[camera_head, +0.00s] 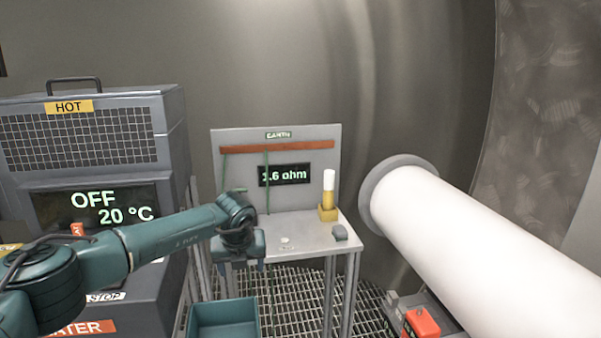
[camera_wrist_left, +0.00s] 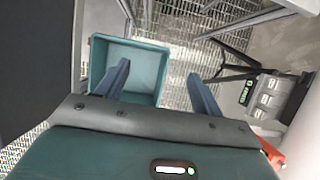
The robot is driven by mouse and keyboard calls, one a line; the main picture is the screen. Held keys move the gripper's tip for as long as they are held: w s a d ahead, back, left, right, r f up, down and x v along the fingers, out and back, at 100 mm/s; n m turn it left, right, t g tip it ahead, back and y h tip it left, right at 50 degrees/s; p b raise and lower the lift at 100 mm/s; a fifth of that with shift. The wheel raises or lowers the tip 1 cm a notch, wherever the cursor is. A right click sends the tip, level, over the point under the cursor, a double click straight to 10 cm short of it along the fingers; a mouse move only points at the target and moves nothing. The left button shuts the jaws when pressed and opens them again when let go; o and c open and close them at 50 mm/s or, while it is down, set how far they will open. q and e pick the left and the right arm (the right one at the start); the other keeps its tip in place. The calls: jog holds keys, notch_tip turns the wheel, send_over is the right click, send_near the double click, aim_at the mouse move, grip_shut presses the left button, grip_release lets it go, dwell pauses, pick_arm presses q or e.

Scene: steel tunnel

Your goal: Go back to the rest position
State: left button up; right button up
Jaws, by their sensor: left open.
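My left arm reaches in from the left in the head view. Its gripper (camera_head: 252,266) points down in front of the small grey table, above the teal bin on the floor. In the left wrist view the two fingers of the left gripper (camera_wrist_left: 158,85) stand wide apart with nothing between them. The gripper is open and empty. My right gripper does not show in either view.
A heater (camera_head: 85,135) reading OFF, 20 °C stands left. The grey table (camera_head: 300,236) carries an EARTH panel (camera_head: 310,155) and a yellow-and-white cylinder (camera_head: 328,190). A teal bin (camera_head: 224,318) sits below. A thick white pipe (camera_head: 480,255) fills the right.

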pick_arm(q)
jog(key=s+d+f+m+g+h, duration=0.1)
jog(key=s+d+f+g+h, duration=0.1)
jog(key=s+d+f+h, duration=0.45)
jog(key=s+d+f+g+h, duration=0.15)
jog(key=s+d+f, duration=0.3)
jog(key=d, duration=0.55)
jog(key=s+d+r+n+t+h, duration=0.2)
jog(key=s+d+r+n+h, duration=0.35)
jog(key=s+d+h, duration=0.5)
jog(key=s+a+f+n+t+y, duration=0.1)
jog(key=a+f+n+t+y, duration=0.4)
jog(key=a+n, duration=0.4)
jog(key=s+a+f+n+t+y, duration=0.1)
jog(key=a+f+n+t+y, duration=0.25)
jog(key=a+n+t, duration=0.55)
jog(key=s+a+f+n+g+y, duration=0.6)
jog(key=s+a, duration=0.5)
jog(key=s, duration=0.2)
notch_tip(320, 180, down, 4)
jog(key=shift+s+r+n+g, duration=0.1)
jog(key=shift+s+n+g, duration=0.35)
jog(key=shift+n, duration=0.8)
